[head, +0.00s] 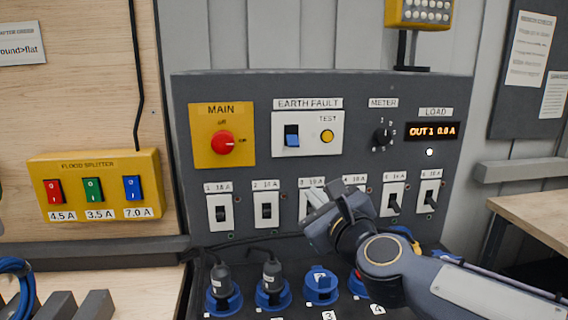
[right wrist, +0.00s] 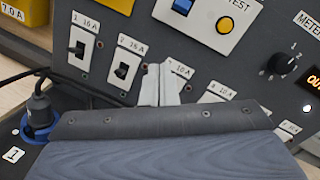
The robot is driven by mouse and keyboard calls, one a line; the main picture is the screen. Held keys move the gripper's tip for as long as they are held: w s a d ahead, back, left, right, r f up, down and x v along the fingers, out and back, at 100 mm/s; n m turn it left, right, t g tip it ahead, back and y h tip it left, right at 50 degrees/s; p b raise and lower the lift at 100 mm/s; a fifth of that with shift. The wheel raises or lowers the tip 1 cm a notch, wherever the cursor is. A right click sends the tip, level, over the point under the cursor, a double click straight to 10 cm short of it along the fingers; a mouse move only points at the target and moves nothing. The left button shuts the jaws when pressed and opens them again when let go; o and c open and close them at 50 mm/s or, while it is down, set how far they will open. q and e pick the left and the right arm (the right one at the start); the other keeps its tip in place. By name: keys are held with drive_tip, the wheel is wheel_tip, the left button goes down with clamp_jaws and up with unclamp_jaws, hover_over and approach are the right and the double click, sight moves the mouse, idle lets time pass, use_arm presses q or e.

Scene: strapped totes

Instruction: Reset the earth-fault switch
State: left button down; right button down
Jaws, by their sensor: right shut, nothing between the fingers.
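The earth-fault switch is a blue rocker (head: 292,136) on a white plate under the EARTH FAULT label, beside a round yellow TEST button (head: 327,136). I cannot tell for certain which way the rocker is set. In the right wrist view, part of the blue rocker (right wrist: 186,3) shows at the top edge, with the TEST button (right wrist: 226,25) to its right. My right gripper (head: 318,199) is shut and empty, in front of the breaker row, below the earth-fault plate and apart from it. Its fingertips (right wrist: 160,84) cover part of breaker 3. My left gripper is out of view.
A red MAIN knob (head: 222,143) is left of the plate; a METER knob (head: 382,138) and a display reading OUT 1 0.0 A (head: 433,131) are right. Breakers (head: 266,210) line the panel below. Plugs (head: 271,275) and blue sockets (head: 320,286) stand underneath. A yellow flood splitter (head: 95,190) hangs left.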

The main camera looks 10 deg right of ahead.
drive_tip(key=w+m+h, duration=0.1)
drive_tip(key=m, duration=0.1)
drive_tip(key=w+a+m+h, duration=0.1)
drive_tip(key=m, duration=0.2)
drive_tip(key=w+a+m+h, duration=0.1)
drive_tip(key=m, duration=0.2)
drive_tip(key=shift+w+r+t+b, duration=0.15)
drive_tip(key=shift+w+t+b, duration=0.15)
drive_tip(key=shift+w, duration=0.1)
drive_tip(key=p, duration=0.2)
approach(290, 162)
drive_tip(key=w, duration=0.5)
drive_tip(key=shift+w+a+r, duration=0.1)
drive_tip(key=r+p, duration=0.2)
drive_tip(key=r, duration=0.1)
drive_tip(key=shift+s+r, duration=0.1)
drive_tip(key=shift+s, duration=0.2)
drive_tip(key=shift+s+r, duration=0.1)
drive_tip(key=shift+r, duration=0.1)
drive_tip(key=shift+r+p, duration=0.1)
drive_tip(key=shift+p, duration=0.2)
